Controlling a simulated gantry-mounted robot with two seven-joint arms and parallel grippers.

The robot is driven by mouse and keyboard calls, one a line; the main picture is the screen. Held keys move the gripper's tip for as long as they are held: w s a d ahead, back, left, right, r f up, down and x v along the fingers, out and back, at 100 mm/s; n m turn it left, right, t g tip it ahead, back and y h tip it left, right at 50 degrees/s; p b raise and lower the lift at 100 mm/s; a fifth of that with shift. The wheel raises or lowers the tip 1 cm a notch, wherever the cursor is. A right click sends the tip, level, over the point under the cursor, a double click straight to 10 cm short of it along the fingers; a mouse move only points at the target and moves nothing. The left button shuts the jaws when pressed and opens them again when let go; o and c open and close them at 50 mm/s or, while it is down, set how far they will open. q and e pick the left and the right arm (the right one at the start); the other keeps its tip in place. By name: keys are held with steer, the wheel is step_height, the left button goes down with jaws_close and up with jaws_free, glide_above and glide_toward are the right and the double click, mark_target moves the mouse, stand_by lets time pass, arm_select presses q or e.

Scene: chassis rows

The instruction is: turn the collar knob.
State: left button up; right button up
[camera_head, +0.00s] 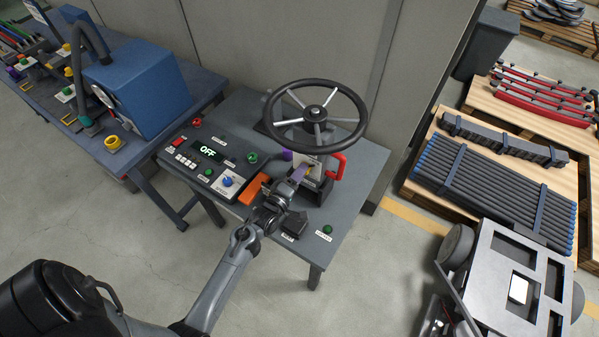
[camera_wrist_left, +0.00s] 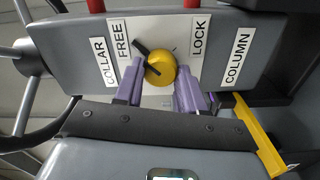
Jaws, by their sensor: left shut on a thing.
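The collar knob (camera_wrist_left: 160,72) is a round yellow knob with a black pointer, on a light plate between the labels FREE and LOCK in the left wrist view. Its pointer slants to the upper left, on the FREE side. My left gripper (camera_wrist_left: 158,88) has purple fingers on either side of the knob and is shut on it. In the head view my left gripper (camera_head: 298,174) reaches the front of the steering column, below the black steering wheel (camera_head: 316,113), and mostly hides the knob. My right gripper is not in view.
A red handle (camera_head: 337,166) sticks out right of the column. A control panel (camera_head: 208,160) with a display reading OFF and an orange block (camera_head: 254,188) lie to the left on the grey table (camera_head: 345,215). A yellow strip (camera_wrist_left: 258,138) shows beside the gripper.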

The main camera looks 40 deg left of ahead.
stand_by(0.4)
arm_select(q)
steer(key=o, duration=1.1)
steer(key=shift+c, duration=0.2)
steer(key=shift+s, duration=0.1)
steer(key=s+d+p, duration=0.1)
steer(key=s+p, duration=0.4)
steer(key=s, duration=0.5)
steer(key=shift+s+d+p, duration=0.25)
steer(key=shift+d+p, duration=0.05)
steer(key=shift+p, duration=0.1)
